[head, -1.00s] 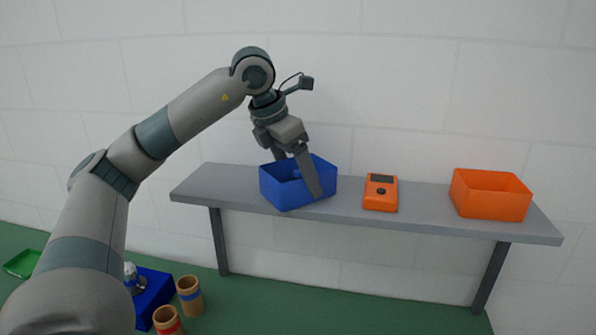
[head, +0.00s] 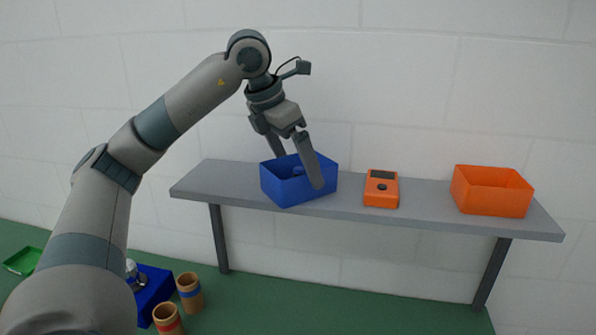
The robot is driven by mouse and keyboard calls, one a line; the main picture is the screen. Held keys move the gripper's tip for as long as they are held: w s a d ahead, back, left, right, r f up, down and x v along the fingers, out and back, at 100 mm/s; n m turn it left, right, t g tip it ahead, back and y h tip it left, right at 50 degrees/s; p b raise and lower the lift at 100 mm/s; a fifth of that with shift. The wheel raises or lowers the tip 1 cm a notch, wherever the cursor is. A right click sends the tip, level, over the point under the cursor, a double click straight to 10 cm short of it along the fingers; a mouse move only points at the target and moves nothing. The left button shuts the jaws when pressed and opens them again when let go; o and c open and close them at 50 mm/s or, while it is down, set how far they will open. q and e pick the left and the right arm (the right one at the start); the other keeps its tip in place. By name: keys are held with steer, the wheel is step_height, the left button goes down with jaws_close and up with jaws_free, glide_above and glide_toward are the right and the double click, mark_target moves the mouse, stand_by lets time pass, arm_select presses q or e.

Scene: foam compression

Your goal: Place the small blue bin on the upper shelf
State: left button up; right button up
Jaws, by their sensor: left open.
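The small blue bin (head: 288,188) sits on the left part of the grey shelf (head: 420,213). Something small and blue shows inside it. My left gripper (head: 298,172) is open over the bin. One finger reaches down in front of the bin's near right wall, and the other is at the far side near its back rim. I cannot tell whether the fingers touch the bin. My right gripper is not in the view.
An orange device (head: 381,189) stands on the shelf right of the bin, and an orange bin (head: 491,192) stands further right. Below on the left are a blue box (head: 153,289), two brown cylinders (head: 190,292) and a green tray (head: 22,261). A white wall stands behind the shelf.

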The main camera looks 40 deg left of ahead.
arm_select(q)
steer(key=v, duration=1)
stand_by(0.7)
